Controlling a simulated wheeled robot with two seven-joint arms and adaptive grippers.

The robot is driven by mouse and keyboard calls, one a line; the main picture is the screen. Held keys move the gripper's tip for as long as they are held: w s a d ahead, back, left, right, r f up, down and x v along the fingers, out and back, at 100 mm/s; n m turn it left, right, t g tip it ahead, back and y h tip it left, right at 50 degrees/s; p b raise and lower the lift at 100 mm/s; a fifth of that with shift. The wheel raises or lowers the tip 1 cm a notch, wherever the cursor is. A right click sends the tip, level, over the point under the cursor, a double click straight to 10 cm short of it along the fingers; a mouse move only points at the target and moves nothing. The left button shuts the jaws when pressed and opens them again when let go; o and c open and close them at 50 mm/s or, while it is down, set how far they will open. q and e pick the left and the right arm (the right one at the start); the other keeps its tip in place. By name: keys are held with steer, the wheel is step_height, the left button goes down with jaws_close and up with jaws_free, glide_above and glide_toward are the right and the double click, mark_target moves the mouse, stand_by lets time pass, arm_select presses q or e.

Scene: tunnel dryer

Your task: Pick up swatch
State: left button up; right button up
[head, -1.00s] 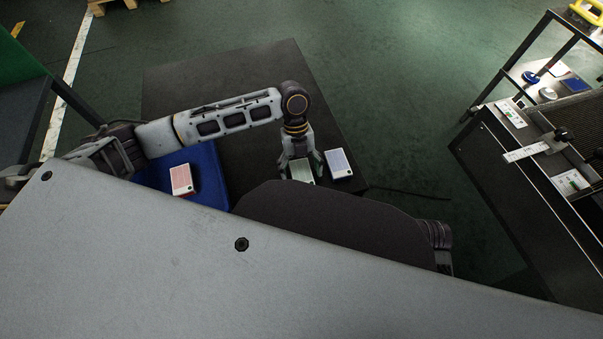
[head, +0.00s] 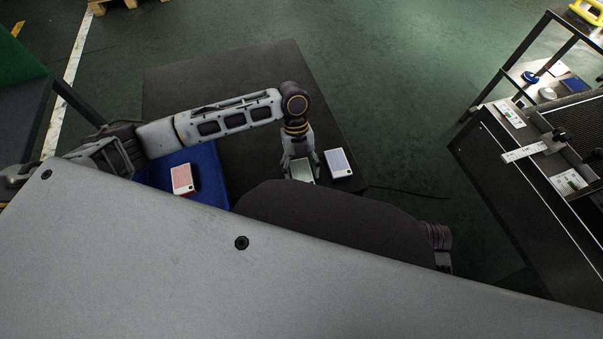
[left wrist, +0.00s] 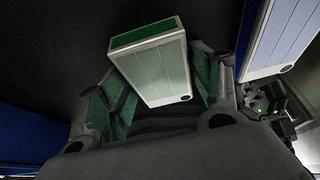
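A swatch with green edges and a pale ribbed face (left wrist: 152,65) sits between the finger pads of my left gripper (left wrist: 160,100) in the left wrist view. In the head view my left gripper (head: 301,168) points down over this green swatch (head: 302,172) near the front right of the dark table, partly covering it. The fingers look closed on its sides. A blue-faced swatch (head: 339,163) lies just right of it and also shows in the left wrist view (left wrist: 282,38). A red-faced swatch (head: 184,179) lies on a blue mat or tray.
The dark table (head: 220,75) is bare behind my left arm. The blue mat or tray (head: 208,170) is at its left front. A dark machine (head: 520,185) with a shelf stands at the right, across open green floor (head: 410,120).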

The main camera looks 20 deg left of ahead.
mark_target(301, 171)
arm_select(q)
steer(key=shift+s+f, duration=0.1)
steer(key=shift+s, duration=0.05)
steer(key=c, duration=0.4)
steer(key=shift+f, duration=0.1)
steer(key=shift+c, duration=0.2)
arm_select(e)
steer(key=shift+w+r, duration=0.2)
steer(key=shift+w, duration=0.1)
steer(key=shift+s+f, duration=0.15)
arm_select(q)
steer(key=shift+b, duration=0.4)
steer(key=shift+r, duration=0.4)
step_height(301, 171, up, 9)
steer(key=p, duration=0.3)
steer(key=shift+r, duration=0.5)
arm_select(e)
steer(key=shift+g+h, duration=0.3)
steer(key=shift+g, duration=0.1)
steer(key=shift+s+d+f, duration=0.1)
steer(key=shift+d+f, duration=0.05)
steer(key=shift+f, duration=0.65)
steer(key=shift+s+d+f, duration=0.15)
steer(key=shift+f, duration=0.65)
steer(key=shift+s+d+f, duration=0.1)
steer(key=shift+d+f, duration=0.05)
steer(key=shift+f, duration=0.65)
